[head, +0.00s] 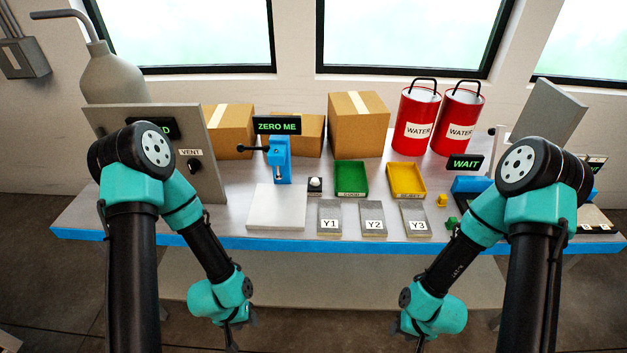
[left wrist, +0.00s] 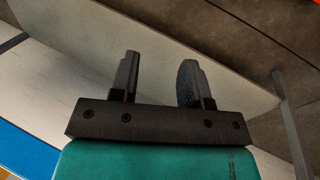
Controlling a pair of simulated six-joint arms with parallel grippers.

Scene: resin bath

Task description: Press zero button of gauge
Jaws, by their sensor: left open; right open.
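The blue gauge (head: 280,160) stands on the table, left of the middle, with a black spindle sticking out to its left. A black display above it reads "ZERO ME" (head: 277,126) in green.
A pale plate (head: 276,208) lies before the gauge. Plates Y1 (head: 329,212), Y2 (head: 373,212) and Y3 (head: 415,212) line the front. Green (head: 351,192) and yellow (head: 407,194) trays lie behind them. A grey vent panel (head: 210,166) stands left. Red water cans (head: 420,107) stand behind.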

